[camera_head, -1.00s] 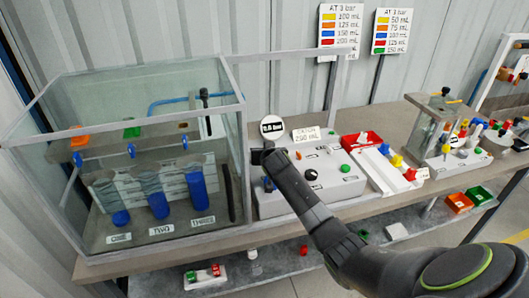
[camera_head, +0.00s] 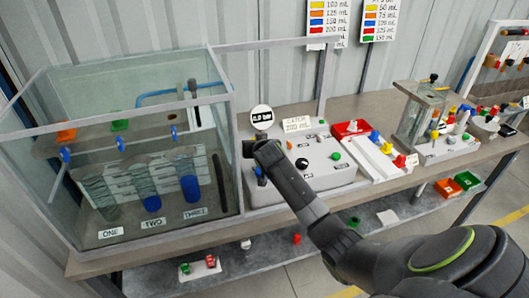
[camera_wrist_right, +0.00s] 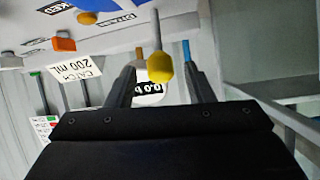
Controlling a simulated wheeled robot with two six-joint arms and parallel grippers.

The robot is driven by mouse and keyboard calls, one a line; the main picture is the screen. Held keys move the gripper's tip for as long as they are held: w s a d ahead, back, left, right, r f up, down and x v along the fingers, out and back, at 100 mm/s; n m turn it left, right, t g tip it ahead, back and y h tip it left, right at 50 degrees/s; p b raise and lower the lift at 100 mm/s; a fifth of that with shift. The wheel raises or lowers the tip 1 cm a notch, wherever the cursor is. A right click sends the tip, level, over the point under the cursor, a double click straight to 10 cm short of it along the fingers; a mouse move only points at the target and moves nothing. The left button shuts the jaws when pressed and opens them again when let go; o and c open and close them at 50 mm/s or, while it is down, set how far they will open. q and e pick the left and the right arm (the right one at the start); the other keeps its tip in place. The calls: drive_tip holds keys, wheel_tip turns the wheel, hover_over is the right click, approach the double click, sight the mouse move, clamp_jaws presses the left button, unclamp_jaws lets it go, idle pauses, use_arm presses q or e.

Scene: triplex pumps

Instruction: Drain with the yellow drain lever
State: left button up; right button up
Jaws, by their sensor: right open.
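The yellow drain lever (camera_wrist_right: 160,67) shows in the right wrist view as a faceted yellow knob on a grey rod. My right gripper (camera_wrist_right: 161,80) is open, with a finger on each side of the knob and visible gaps. In the head view my right gripper (camera_head: 256,149) is over the left part of the grey control box (camera_head: 330,172) and the lever is hidden. In the glass tank, column ONE (camera_head: 104,199) shows no clear blue, TWO (camera_head: 151,203) has a little blue at its bottom, and THREE (camera_head: 189,188) has more. My left gripper is not in view.
A round gauge (camera_head: 261,117) and a card reading CATCH 200 mL (camera_head: 297,124) stand behind my gripper. The glass tank (camera_head: 229,160) stands close on the left. A red bin (camera_head: 352,129) and coloured pegs are to the right. Volume charts (camera_head: 380,22) hang behind.

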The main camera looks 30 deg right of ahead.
drive_tip(key=b+v, duration=0.1)
drive_tip(key=v, duration=1.3)
drive_tip(key=shift+s+a+b, duration=0.15)
drive_tip(key=shift+s+b, duration=0.05)
drive_tip(key=shift+b, duration=0.1)
drive_tip(key=s+a+f+n+g+y, duration=0.1)
drive_tip(key=s+f+g, duration=0.2)
drive_tip(key=s+f, duration=0.55)
drive_tip(key=s+a+f+n+g, duration=0.1)
drive_tip(key=s+f+n+g, duration=0.2)
drive_tip(key=s, duration=1.1)
drive_tip(key=s+a+f+g+y, duration=0.1)
drive_tip(key=s+f+g, duration=0.1)
drive_tip(key=s+f, duration=0.75)
wheel_tip(320, 180, down, 23)
drive_tip(key=s+d+g, duration=0.2)
drive_tip(key=s+a+f+b, duration=0.1)
drive_tip(key=s+f, duration=1.4)
drive_tip(key=f, duration=0.1)
drive_tip(key=shift+a+g+y, duration=0.2)
drive_tip(key=shift+g+y, duration=0.2)
